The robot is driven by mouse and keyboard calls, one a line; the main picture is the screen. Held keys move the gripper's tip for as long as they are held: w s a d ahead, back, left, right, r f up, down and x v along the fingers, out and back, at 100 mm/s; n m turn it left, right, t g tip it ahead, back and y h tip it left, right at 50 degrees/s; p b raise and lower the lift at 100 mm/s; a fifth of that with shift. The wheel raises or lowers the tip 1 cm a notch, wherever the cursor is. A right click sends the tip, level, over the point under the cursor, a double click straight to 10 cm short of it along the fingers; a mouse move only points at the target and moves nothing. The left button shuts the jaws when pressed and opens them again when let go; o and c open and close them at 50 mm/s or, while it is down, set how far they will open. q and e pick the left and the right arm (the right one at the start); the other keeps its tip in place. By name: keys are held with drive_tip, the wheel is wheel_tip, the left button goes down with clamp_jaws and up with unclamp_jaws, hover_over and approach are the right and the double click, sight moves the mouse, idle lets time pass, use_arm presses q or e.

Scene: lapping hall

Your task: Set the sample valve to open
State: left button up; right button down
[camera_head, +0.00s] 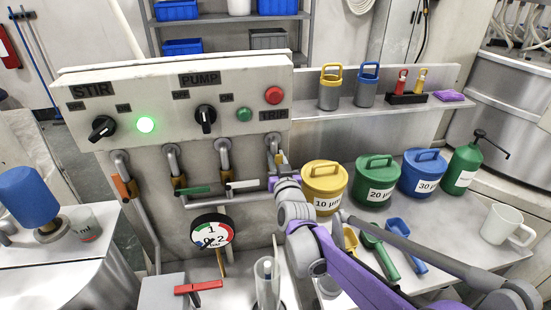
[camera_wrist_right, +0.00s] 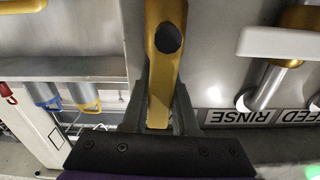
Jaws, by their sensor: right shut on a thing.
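My right gripper (camera_head: 281,160) is at the rightmost pipe fitting (camera_head: 274,143) under the control panel. The lever runs from the pivot down between both fingers. Its label is hidden, so I cannot read whether it is the sample valve. In the head view, the gripper covers most of this lever. A white valve handle (camera_head: 243,184) sits just left of it. My left gripper is not in view.
Green (camera_head: 193,190) and orange (camera_head: 122,187) valve handles sit further left. A pressure gauge (camera_head: 212,233) and a clear tube (camera_head: 266,285) are below. Yellow (camera_head: 324,190), green (camera_head: 375,188) and blue (camera_head: 422,176) lidded pots stand right of my arm, with a white mug (camera_head: 504,225) beyond.

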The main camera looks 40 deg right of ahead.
drive_tip(key=c, duration=0.7)
unclamp_jaws()
drive_tip(key=shift+a, duration=0.1)
drive_tip(key=v, duration=1)
drive_tip(key=shift+s+a, duration=0.1)
drive_tip(key=shift+s, duration=0.3)
